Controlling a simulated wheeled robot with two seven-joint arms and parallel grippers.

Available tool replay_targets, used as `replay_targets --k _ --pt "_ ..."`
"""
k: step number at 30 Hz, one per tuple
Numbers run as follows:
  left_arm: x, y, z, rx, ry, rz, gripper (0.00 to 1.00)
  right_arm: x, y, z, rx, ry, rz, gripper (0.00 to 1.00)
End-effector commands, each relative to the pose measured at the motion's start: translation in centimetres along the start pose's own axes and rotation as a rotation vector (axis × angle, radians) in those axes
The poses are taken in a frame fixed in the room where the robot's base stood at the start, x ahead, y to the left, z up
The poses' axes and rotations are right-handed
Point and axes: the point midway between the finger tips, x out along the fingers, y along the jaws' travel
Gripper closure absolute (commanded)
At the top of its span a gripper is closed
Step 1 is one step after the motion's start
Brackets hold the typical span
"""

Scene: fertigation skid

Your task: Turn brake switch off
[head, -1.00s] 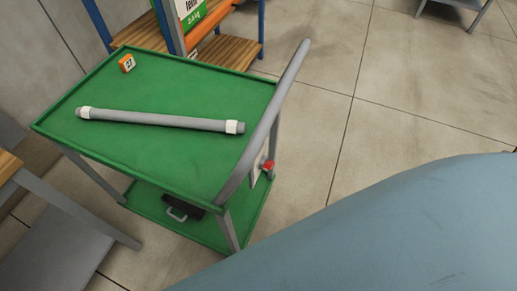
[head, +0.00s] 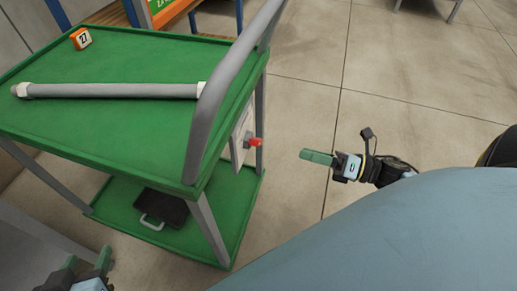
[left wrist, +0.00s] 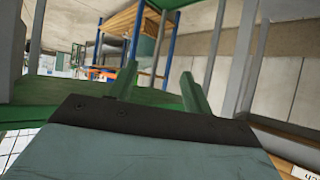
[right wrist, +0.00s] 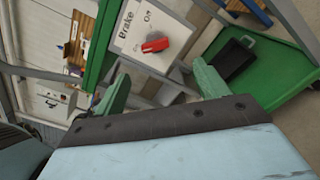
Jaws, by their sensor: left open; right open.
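The red brake switch (head: 254,142) sticks out from a pale plate (head: 241,133) on the right end of the green cart (head: 120,130), under its grey handle. In the right wrist view, the red knob (right wrist: 155,43) sits on a plate marked "Brake" (right wrist: 130,28). My right gripper (head: 318,157) is open and empty, to the right of the switch and apart from it. In the right wrist view its fingers (right wrist: 160,88) spread below the knob. My left gripper (head: 84,268) is open and empty at the bottom left, beside the cart; its fingers (left wrist: 158,88) show apart in the left wrist view.
A grey pipe with white ends (head: 110,91) and an orange block marked 27 (head: 80,38) lie on the cart top. A black case (head: 162,212) rests on the lower shelf. The grey handle (head: 222,100) rises above the switch. The floor (head: 320,85) to the right is clear.

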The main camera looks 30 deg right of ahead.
Motion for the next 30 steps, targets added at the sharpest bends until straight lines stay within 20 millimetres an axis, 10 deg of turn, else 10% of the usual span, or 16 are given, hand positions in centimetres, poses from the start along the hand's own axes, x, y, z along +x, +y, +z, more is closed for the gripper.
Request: replay_targets --k 30 --pt "-4.5 2.5 -12.8 -0.016 0.814 0.069 0.50 12.3 1.0 -0.2 -0.041 0.012 0.030 0.27"
